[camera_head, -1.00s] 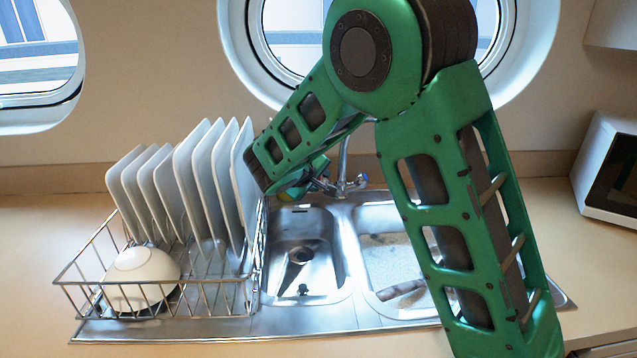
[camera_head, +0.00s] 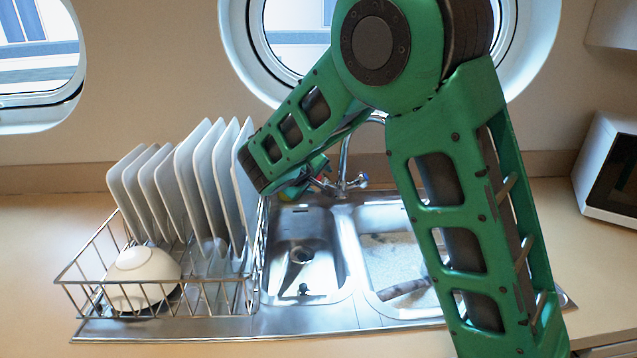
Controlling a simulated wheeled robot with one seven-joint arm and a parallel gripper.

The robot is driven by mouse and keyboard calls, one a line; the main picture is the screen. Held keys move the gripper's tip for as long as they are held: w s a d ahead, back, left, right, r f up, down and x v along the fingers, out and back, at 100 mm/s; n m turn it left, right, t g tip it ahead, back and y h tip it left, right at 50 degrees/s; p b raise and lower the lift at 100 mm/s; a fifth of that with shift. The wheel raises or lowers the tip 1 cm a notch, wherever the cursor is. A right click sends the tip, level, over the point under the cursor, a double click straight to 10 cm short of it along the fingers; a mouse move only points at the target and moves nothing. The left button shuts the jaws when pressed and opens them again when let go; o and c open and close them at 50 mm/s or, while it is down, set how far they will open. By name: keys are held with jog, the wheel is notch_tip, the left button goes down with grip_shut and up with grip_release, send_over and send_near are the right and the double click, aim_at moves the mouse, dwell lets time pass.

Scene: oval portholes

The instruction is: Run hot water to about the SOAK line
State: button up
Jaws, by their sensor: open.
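The tap (camera_head: 345,150) rises behind the double sink, its spout partly hidden by my arm. A cross-shaped handle (camera_head: 361,181) shows at its right side. My gripper (camera_head: 322,184) is open at the left side of the tap, mostly hidden behind my forearm. I cannot tell whether it touches the left handle. The left basin (camera_head: 330,262) shows a bare metal floor and a dark drain. The right basin (camera_head: 372,222) holds pale, speckled contents and a brown, stick-like object (camera_head: 403,289). No SOAK line is readable, and I see no running stream.
A wire rack (camera_head: 215,312) with several upright white plates (camera_head: 190,190) and an upturned white bowl (camera_head: 142,268) stands left of the sink. A white microwave-like box (camera_head: 608,165) is at the right. The counter (camera_head: 30,240) is clear at far left.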

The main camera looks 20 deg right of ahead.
jog(key=v, duration=0.8)
jog(key=shift+s, duration=0.25)
jog(key=shift+a+r, duration=0.1)
jog(key=s+d+f+m+g+y, duration=0.1)
jog(key=s+d+m+g, duration=0.2)
jog(key=s+d, duration=0.55)
jog(key=s+d+f+m+g, duration=0.25)
jog(key=s+d, duration=0.35)
jog(key=d, duration=0.6)
jog(key=s+d+f+m+g+y, duration=0.1)
jog(key=s+m+y, duration=0.1)
jog(key=s, duration=0.7)
jog(key=s+m+g+y, duration=0.1)
jog(key=s+m, duration=0.1)
jog(key=s, duration=0.7)
jog(key=s+d+f+m+g+y, duration=0.1)
jog(key=s+m+g+y, duration=0.1)
jog(key=s, duration=0.7)
jog(key=shift+s+d+f+y, duration=0.1)
jog(key=shift+d+f+y, duration=0.2)
jog(key=shift+f, duration=0.1)
